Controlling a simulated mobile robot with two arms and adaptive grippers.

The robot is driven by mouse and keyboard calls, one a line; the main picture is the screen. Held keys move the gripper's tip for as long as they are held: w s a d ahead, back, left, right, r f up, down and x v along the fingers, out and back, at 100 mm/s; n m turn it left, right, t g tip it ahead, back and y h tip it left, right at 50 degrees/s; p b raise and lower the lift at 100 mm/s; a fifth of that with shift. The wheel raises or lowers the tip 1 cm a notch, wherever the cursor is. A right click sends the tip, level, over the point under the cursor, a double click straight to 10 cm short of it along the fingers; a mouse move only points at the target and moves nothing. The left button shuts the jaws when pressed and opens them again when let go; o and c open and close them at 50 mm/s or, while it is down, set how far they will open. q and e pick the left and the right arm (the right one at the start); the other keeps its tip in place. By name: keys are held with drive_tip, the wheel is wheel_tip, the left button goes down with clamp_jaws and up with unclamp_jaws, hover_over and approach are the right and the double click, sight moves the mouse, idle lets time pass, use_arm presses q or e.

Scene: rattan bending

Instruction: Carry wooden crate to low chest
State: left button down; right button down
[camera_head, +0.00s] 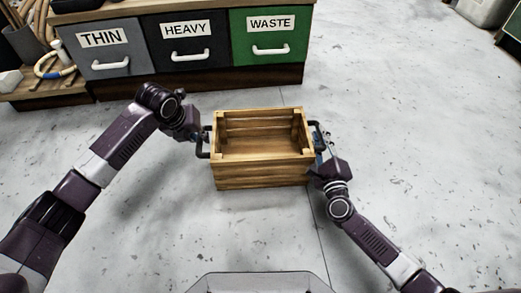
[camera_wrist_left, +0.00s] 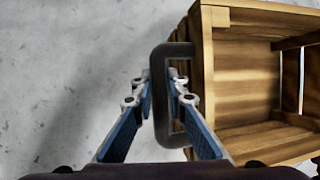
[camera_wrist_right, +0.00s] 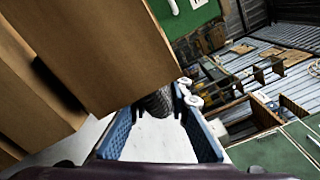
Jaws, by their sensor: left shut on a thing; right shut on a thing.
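The wooden crate (camera_head: 262,174) is held level between my two arms in the head view, and it looks empty. It has a dark handle on each side. My left gripper (camera_head: 199,138) is shut on the crate's left handle; the left wrist view shows the blue fingers (camera_wrist_left: 160,95) on either side of the dark handle (camera_wrist_left: 158,100). My right gripper (camera_head: 319,150) is shut on the right handle at the crate's other side. In the right wrist view the crate's wall (camera_wrist_right: 105,50) fills the upper left, and the dark handle (camera_wrist_right: 156,102) shows partly between the fingers. The low chest (camera_head: 190,88) stands ahead, with drawers labelled THIN, HEAVY and WASTE.
A wooden shelf (camera_head: 42,92) with a coiled hose and other items stands left of the chest. Grey floor lies open around the crate and to the right. A pale container (camera_head: 485,10) and a green-edged object (camera_head: 513,38) are at the far right.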

use_arm(q)
drive_tip(key=shift+w+a+r, duration=0.1)
drive_tip(key=shift+a+r, duration=0.05)
drive_tip(key=shift+r, duration=0.05)
use_arm(e)
drive_tip(key=shift+r, duration=0.2)
